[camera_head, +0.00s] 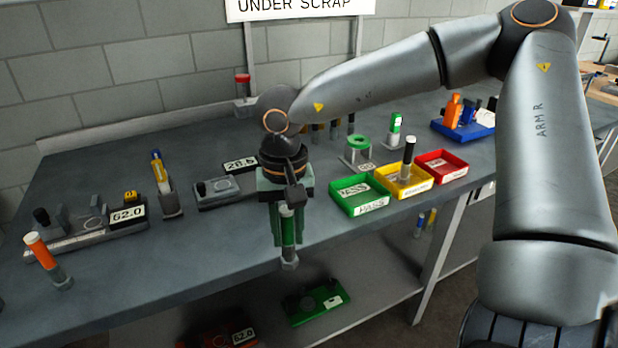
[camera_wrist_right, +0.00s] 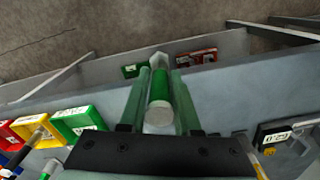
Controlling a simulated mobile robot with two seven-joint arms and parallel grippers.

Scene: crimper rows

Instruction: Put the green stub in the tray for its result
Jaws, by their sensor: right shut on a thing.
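The green stub (camera_head: 288,228) with a grey metal end hangs upright in my right gripper (camera_head: 287,215), above the bench's front edge. In the right wrist view the stub (camera_wrist_right: 160,88) sits between the two green fingers of the gripper (camera_wrist_right: 161,100), which is shut on it. Three trays stand in a row to the right: a green tray marked PASS (camera_head: 372,206), a yellow tray (camera_head: 413,190) and a red tray (camera_head: 456,172). A dark stub with a metal end (camera_head: 407,157) stands in the yellow tray. My left gripper is not in view.
A gauge reading 62.0 (camera_head: 127,213) and a smaller device with a display (camera_head: 239,163) stand to the left. An orange-topped stub (camera_head: 41,250) stands at front left. A sign (camera_head: 300,5) reads UNDER SCRAP.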

